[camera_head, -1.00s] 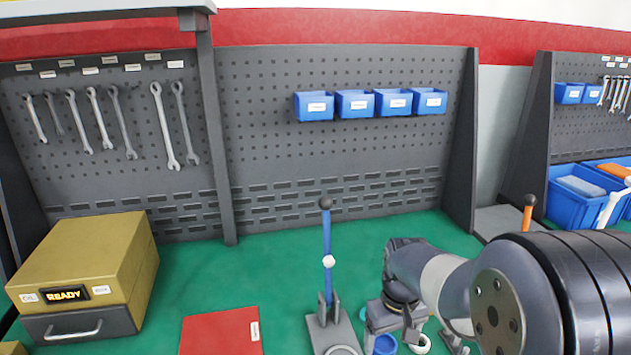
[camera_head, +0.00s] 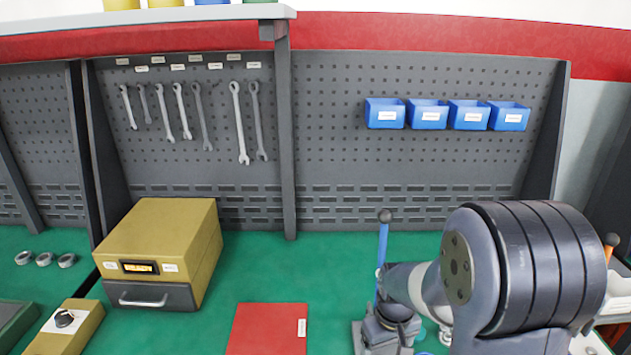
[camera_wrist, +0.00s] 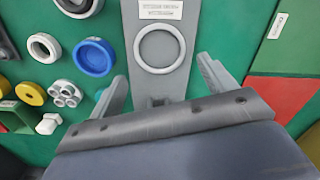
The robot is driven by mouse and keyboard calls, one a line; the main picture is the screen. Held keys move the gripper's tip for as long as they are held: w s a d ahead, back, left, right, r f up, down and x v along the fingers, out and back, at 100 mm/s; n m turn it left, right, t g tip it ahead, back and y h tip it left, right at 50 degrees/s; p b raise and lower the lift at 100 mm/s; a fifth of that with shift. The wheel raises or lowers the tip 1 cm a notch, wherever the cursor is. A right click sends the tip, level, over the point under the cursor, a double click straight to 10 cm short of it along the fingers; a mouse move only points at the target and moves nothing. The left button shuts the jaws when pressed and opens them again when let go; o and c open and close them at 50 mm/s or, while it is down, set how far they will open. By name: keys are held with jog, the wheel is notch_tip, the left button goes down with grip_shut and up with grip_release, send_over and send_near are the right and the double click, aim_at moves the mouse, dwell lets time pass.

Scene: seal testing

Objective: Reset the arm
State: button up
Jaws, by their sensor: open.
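My gripper is open and empty. In the wrist view its two fingers (camera_wrist: 163,80) stand apart on either side of a grey plate (camera_wrist: 190,12) with a label and a pale ring (camera_wrist: 160,48). The fingers appear to be above the bench, with no object between them that I can see held. In the head view my arm reaches in from the lower right. It partly hides the grey stand with the blue lever (camera_head: 383,243), and my fingertips are hard to make out there.
A yellow box (camera_head: 160,232) with a drawer and a red panel (camera_head: 265,330) lie left of my arm. A blue ring (camera_wrist: 93,57) and other small parts lie beside the plate. Blue bins (camera_head: 428,115) and wrenches hang on the pegboard behind.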

notch_tip(320, 180, down, 6)
jog(key=shift+r, duration=0.15)
notch_tip(320, 180, up, 2)
jog(key=shift+r, duration=0.85)
